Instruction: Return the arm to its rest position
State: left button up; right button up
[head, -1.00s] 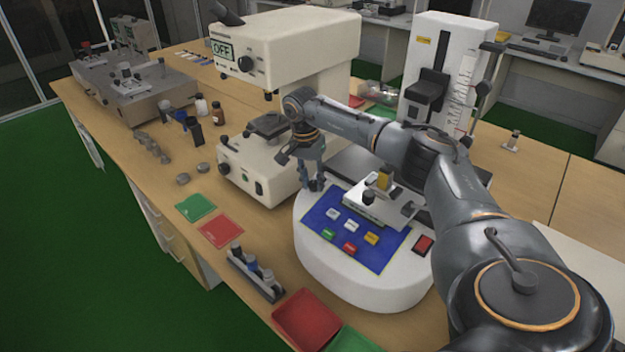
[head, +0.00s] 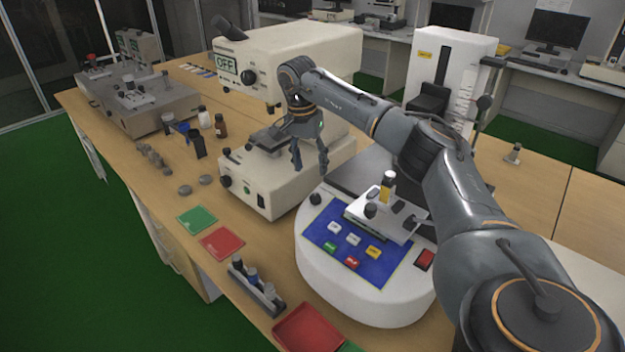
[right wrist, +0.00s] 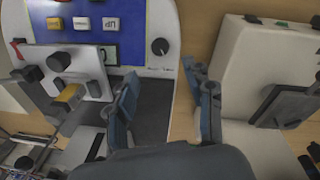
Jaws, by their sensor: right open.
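My right arm (head: 425,150) reaches in from the right in the head view. My right gripper (head: 310,165) points downward with its fingers spread and nothing between them. It is above the gap between the cream tester with the OFF display (head: 290,70) and the white rounded machine with the blue keypad (head: 350,245). In the right wrist view the open gripper (right wrist: 168,95) shows the white machine (right wrist: 160,35) at the upper left and a cream housing (right wrist: 255,65) at the right. My left gripper is not in view.
A tall white tester (head: 440,75) stands behind the arm. Green (head: 197,219) and red (head: 222,243) mats, a rack of small cylinders (head: 256,288) and a red tray (head: 307,330) lie along the table's front. A grey metal machine (head: 140,105) stands at the far left.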

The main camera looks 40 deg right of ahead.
jog(key=shift+w+a+r, duration=0.1)
jog(key=shift+r, duration=0.95)
jog(key=shift+f, duration=0.15)
